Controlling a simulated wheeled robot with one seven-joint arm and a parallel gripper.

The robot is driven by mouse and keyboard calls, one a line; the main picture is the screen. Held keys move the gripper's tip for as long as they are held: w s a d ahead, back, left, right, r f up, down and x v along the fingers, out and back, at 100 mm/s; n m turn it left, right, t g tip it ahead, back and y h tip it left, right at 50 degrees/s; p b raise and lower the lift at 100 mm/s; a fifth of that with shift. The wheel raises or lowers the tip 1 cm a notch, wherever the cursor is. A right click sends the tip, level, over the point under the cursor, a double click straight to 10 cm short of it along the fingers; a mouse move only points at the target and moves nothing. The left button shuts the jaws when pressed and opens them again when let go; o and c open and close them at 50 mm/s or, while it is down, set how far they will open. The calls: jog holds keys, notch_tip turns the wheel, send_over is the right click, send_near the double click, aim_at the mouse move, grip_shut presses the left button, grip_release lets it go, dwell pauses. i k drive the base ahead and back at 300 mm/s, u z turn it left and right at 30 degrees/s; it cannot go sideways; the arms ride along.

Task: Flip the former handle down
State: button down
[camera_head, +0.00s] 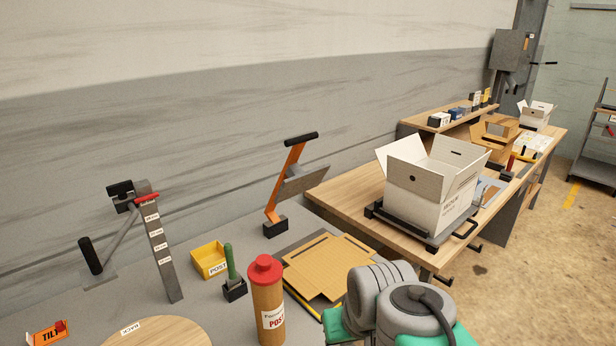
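The former handle (285,182) is an orange lever with a black crossbar grip at its top. It stands raised, tilted slightly right, on a dark base block on the grey bench. A grey plate (306,181) is attached to its side. A flat cut cardboard blank (325,268) lies on the bench in front of it, partly hidden by my grey and green arm at the lower right. My gripper is not in view, so its state does not show.
A red-capped post (266,305), a green-handled tool (230,265) and a yellow bin (210,260) stand left of the blank. A grey labelled column (160,245) with a black-gripped lever stands farther left. An open white box (430,185) sits on the right wooden bench.

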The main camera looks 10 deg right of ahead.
aim_at(293, 181)
jog(key=z, duration=1.75)
jog(key=i, duration=1.15)
jog(key=u, duration=3.8)
jog(key=i, duration=0.5)
jog(key=z, duration=0.05)
